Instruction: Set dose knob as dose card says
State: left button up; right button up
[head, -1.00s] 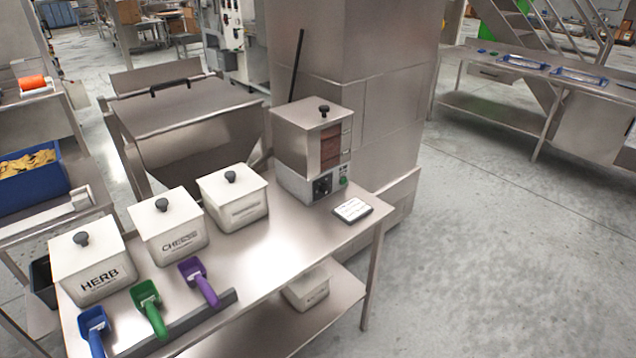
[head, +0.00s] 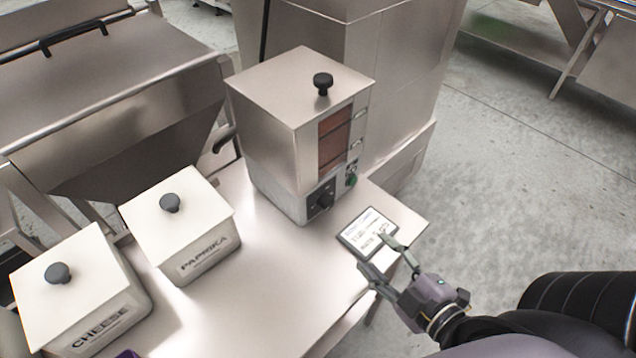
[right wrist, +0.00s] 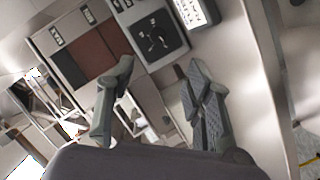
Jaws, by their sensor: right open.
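The dispenser (head: 275,130) is a steel box with a black lid knob, standing on the steel table. Its dark dose knob (head: 322,200) is low on the front, on a black panel beside a green button (head: 351,180). The panel and knob also show in the right wrist view (right wrist: 156,40). The dose card (head: 367,232) lies on the table to the right of the dispenser; its writing is too small to read surely. My right gripper (head: 372,252) is open and empty, over the card's near edge and apart from the knob. My left gripper is not in view.
White bins marked PAPRIKA (head: 180,225) and CHEESE (head: 80,290) stand left on the table (head: 265,290). A steel hopper (head: 120,90) is behind them, and a steel column (head: 410,90) behind the dispenser. The table's front middle is clear.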

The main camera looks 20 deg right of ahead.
jog(key=p, duration=0.4)
send_near(329, 206)
jog(key=x, duration=0.7)
jog(key=shift+r, duration=0.15)
jog(key=shift+p+x, duration=0.3)
jog(key=shift+x, duration=0.55)
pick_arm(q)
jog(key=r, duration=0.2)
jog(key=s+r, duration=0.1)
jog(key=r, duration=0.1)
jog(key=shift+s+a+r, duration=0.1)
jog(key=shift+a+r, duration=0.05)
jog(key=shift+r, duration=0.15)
pick_arm(e)
jog(key=shift+c, duration=0.4)
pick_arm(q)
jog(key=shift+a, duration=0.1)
pick_arm(e)
grip_shut()
